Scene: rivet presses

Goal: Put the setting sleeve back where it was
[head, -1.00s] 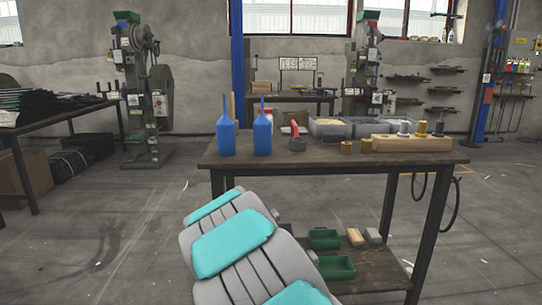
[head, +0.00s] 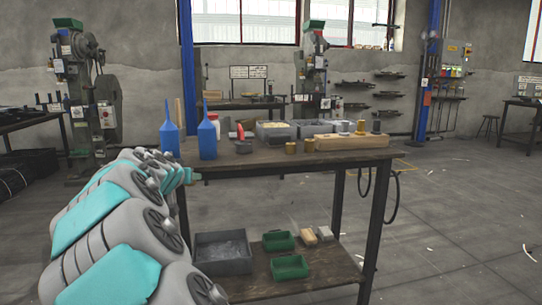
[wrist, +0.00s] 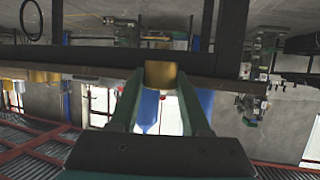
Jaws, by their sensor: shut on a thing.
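My gripper (wrist: 160,78) is shut on a brass-coloured sleeve (wrist: 160,74), seen between the fingertips in the wrist view. In the head view my arm reaches to the table's left front, and the held sleeve cannot be made out there. Two brass sleeves stand on the tabletop, one on the left (head: 291,148) and one on the right (head: 310,145). Behind them is a pale wooden block (head: 345,141) carrying a grey piece (head: 343,127), a brass piece (head: 361,127) and a dark grey piece (head: 376,127). Whether the block has an empty place is too small to tell.
Two blue bottles (head: 208,138) stand at the left of the table (head: 250,158), near my arm. A red-tipped tool (head: 241,138) and grey bins (head: 275,131) lie between them and the block. Green trays (head: 290,266) and a grey bin (head: 222,252) sit on the lower shelf.

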